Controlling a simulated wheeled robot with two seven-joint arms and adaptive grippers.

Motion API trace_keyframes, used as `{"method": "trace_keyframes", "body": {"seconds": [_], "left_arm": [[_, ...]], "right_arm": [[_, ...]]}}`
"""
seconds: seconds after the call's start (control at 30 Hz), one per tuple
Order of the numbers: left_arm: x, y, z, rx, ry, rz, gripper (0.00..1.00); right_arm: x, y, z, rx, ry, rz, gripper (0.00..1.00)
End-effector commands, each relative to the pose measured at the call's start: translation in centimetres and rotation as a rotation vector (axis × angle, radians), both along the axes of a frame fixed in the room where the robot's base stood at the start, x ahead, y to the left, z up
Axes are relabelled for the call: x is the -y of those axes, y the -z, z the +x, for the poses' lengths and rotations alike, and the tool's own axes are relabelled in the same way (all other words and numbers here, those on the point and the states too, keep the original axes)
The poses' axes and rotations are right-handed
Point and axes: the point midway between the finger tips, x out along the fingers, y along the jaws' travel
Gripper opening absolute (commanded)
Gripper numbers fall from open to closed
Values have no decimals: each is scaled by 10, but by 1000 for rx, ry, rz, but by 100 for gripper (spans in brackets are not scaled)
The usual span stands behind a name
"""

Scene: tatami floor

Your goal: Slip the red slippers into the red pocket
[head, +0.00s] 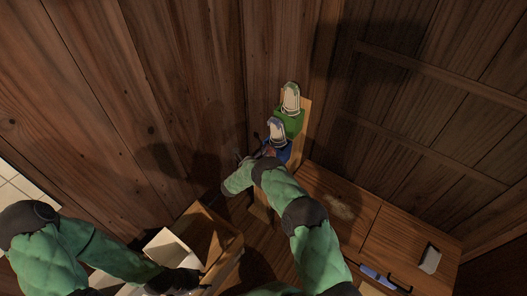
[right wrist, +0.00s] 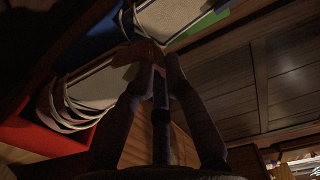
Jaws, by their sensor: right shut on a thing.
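In the right wrist view, the red pocket (right wrist: 35,135) is at the left. Pale slippers with curved bands (right wrist: 88,92) sit at its opening, partly inside. My right gripper (right wrist: 157,68) is shut on the slippers' upper end, where a dark reddish part shows between the fingertips. How deep the slippers sit is hidden. In the head view my right gripper (head: 262,150) is beside the rack, below the blue pocket, and my arm hides the red pocket. My left gripper (head: 180,281) is low at the left, by an open box; its fingers are too dark to read.
A blue pocket (head: 284,152) and a green pocket (head: 292,121) on the wooden rack each hold pale slippers. A wooden cabinet (head: 340,205) stands right of the rack. An open box (head: 170,246) is at the lower left. Plank walls close in behind.

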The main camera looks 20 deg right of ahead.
Motion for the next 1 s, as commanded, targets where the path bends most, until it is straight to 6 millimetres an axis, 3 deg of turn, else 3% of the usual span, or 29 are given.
{"method": "trace_keyframes", "body": {"seconds": [0.33,0.4,0.47,0.83,1.0], "left_arm": [[0,0,0,0,0,0,40],[0,0,0,0,0,0,40],[0,0,0,0,0,0,40],[0,0,0,0,0,0,40],[0,0,0,0,0,0,40]], "right_arm": [[0,0,1,2,0,-1,0],[0,0,1,1,0,0,26],[0,0,0,1,0,0,40],[-2,1,-1,0,-1,0,40],[-17,1,-9,0,-2,0,40]]}}
